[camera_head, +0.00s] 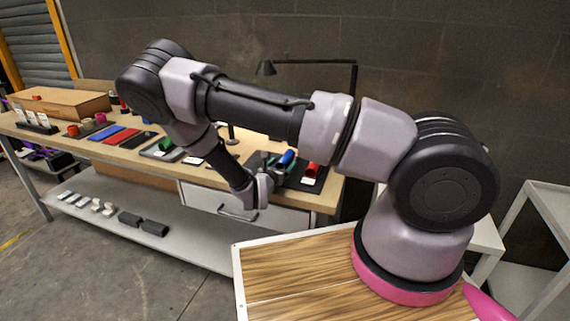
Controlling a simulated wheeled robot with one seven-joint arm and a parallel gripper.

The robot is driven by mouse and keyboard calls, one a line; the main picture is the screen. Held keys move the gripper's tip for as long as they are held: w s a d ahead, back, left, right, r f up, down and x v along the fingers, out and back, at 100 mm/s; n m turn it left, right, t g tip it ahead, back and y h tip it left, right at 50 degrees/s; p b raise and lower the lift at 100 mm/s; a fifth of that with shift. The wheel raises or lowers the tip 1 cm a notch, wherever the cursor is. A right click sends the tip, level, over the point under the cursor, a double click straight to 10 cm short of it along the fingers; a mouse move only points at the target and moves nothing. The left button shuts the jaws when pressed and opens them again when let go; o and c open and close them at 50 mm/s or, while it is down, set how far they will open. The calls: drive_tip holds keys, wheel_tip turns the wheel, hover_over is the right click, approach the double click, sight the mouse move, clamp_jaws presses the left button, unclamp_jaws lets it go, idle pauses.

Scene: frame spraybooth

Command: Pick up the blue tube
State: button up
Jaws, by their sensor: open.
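The blue tube (286,159) lies tilted near the right end of the workbench, close to a red tube and a small green piece. My gripper (277,168) is just at the near left side of the blue tube, and its jaws are small and dark in this view. The jaws are open. I cannot tell whether a finger touches the tube. The tube's lower end is partly hidden by the gripper.
The workbench (325,197) holds a red tube (311,170), a green roll (165,145), flat coloured pads and a cardboard box (62,103). A lower shelf (180,225) carries small dark and white blocks.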

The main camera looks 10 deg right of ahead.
clamp_jaws()
drive_tip(key=shift+r, duration=0.15)
